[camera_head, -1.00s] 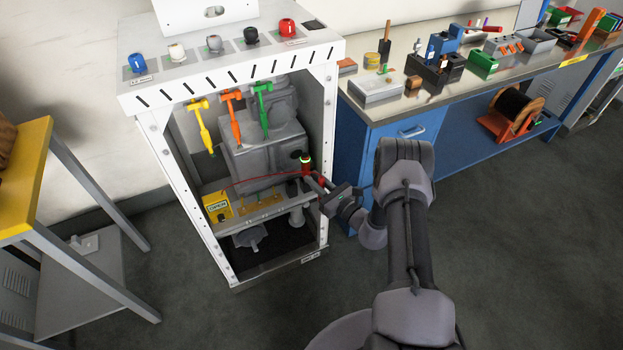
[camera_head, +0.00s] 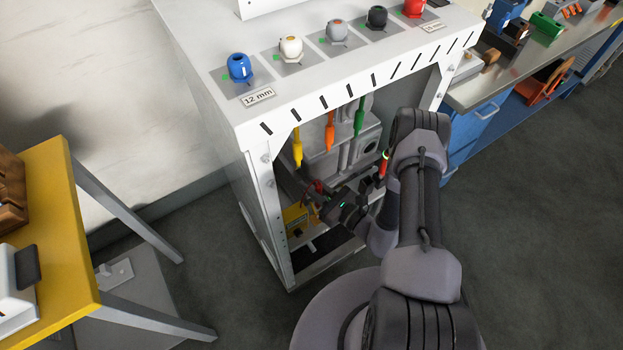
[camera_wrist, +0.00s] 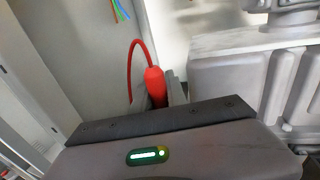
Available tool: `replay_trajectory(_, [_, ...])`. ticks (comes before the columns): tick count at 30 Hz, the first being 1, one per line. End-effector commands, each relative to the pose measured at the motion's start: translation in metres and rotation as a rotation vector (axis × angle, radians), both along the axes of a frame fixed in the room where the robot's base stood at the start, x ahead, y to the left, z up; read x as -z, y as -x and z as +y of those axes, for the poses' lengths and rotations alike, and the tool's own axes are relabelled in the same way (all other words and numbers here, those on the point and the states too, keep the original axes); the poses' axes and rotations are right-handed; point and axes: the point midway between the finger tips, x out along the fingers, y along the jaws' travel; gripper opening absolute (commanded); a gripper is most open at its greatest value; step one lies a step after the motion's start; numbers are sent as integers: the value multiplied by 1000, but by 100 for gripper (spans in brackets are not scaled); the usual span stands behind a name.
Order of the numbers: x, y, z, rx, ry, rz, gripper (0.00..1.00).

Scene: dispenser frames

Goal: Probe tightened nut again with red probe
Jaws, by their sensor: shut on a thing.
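My gripper (camera_head: 322,205) is inside the white cabinet, low and near the yellow box (camera_head: 296,219). It is shut on the red probe (camera_wrist: 155,86), which stands up between the fingers in the wrist view, its red cable curving up and over to the left. In the head view a bit of the red probe (camera_head: 318,186) shows at the fingers. The probe's tip is hidden behind my gripper in the wrist view. I cannot make out the tightened nut in either view.
Yellow (camera_head: 297,148), orange (camera_head: 330,132) and green (camera_head: 359,118) tools hang in the cabinet opening. A red cylinder with a green ring (camera_head: 383,164) stands right of my gripper, close to my arm. The cabinet's left post (camera_head: 270,215) is near. A yellow table (camera_head: 62,235) stands left.

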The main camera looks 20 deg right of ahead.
Motion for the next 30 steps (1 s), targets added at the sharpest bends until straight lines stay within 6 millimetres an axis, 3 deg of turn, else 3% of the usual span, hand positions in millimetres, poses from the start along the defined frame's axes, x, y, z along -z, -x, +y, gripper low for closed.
replay_trajectory(10, [8,-1,0,1,0,0,0])
replay_trajectory(22, [53,-1,0,1,0,0,0])
replay_trajectory(30, [55,-1,0,1,0,0,0])
